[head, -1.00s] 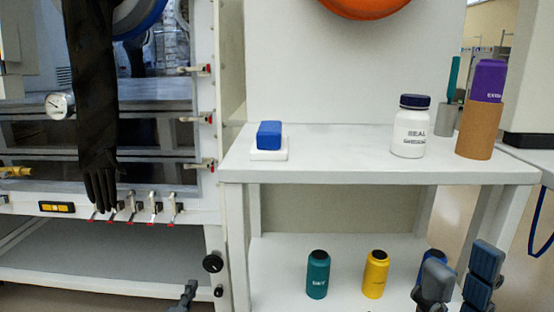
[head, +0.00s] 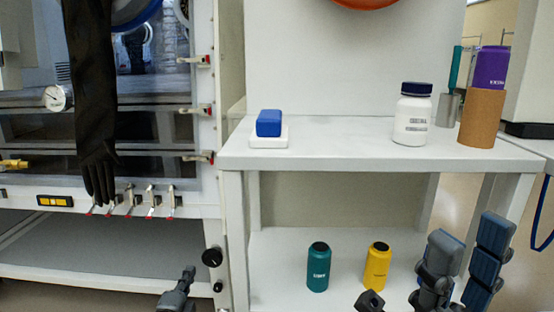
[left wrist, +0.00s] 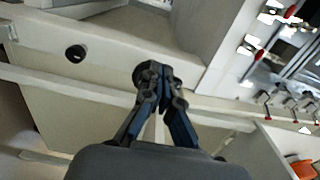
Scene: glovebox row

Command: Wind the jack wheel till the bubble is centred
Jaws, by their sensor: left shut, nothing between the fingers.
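The jack wheel is the larger black knob (head: 212,257) low on the glovebox frame. It also shows in the left wrist view (left wrist: 142,72), partly hidden behind my fingertips. A yellow-and-black level (head: 55,201) sits on the glovebox's lower rail at the left; its bubble is too small to read. My left gripper (head: 190,271) is shut and empty, just below and left of the wheel in the head view. In the left wrist view its fingertips (left wrist: 158,76) overlap the wheel; contact cannot be told. My right gripper (head: 470,228) has its fingers apart, in front of the shelf.
A smaller black knob (head: 218,287) sits below the wheel. A black glove (head: 95,110) hangs in front of the glovebox above several toggle clamps. The shelf unit (head: 340,160) at right bears a blue block, a white bottle and a cork-coloured cup; teal and yellow bottles stand below.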

